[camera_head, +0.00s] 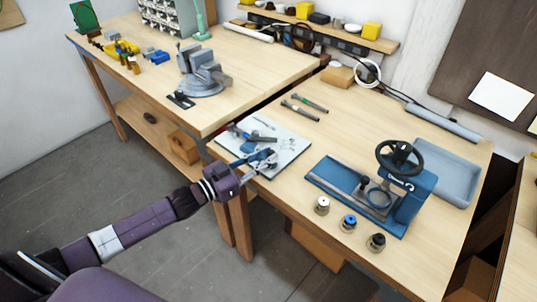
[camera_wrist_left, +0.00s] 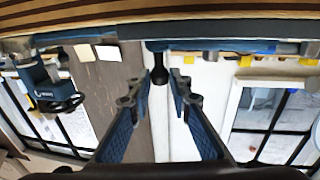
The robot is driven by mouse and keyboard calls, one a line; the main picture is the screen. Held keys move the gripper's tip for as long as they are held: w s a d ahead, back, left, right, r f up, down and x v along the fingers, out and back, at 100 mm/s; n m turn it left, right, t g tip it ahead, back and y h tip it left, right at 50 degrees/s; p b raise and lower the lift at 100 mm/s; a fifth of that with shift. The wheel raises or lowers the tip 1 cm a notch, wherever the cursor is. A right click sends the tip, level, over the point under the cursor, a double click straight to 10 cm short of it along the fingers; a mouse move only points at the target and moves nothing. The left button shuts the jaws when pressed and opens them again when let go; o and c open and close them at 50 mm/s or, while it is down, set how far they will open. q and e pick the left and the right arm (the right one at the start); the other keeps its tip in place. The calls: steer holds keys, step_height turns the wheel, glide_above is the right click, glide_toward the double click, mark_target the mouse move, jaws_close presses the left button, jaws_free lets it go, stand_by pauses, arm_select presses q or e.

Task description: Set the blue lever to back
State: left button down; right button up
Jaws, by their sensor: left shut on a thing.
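My left gripper (camera_head: 263,160) reaches in from the left over the front edge of a pale board (camera_head: 293,149) on the right-hand bench. In the left wrist view, the gripper's fingers (camera_wrist_left: 163,80) close around a dark knob (camera_wrist_left: 158,72) under a blue part, which I take to be the blue lever. The lever's base is hard to make out, and in the head view the gripper hides most of it. A grey and blue tool-like part (camera_head: 254,136) lies on the board behind the gripper. My right gripper is not in view.
A blue press with a black handwheel (camera_head: 399,157) stands to the right, with several small jars (camera_head: 348,222) in front. A grey vise (camera_head: 203,75) stands on the left bench. The bench between board and press is clear.

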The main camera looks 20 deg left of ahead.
arm_select(q)
steer(key=shift+w+a, duration=0.1)
steer(key=shift+a, duration=0.15)
steer(key=c, duration=1.8)
jaws_free()
steer(key=shift+a, duration=0.15)
steer(key=shift+o, duration=0.2)
steer(key=shift+s, duration=0.2)
steer(key=shift+s+f, duration=0.1)
steer(key=shift+s, duration=0.15)
steer(key=v, duration=1.1)
steer(key=shift+a, duration=0.15)
steer(key=shift+s, duration=0.1)
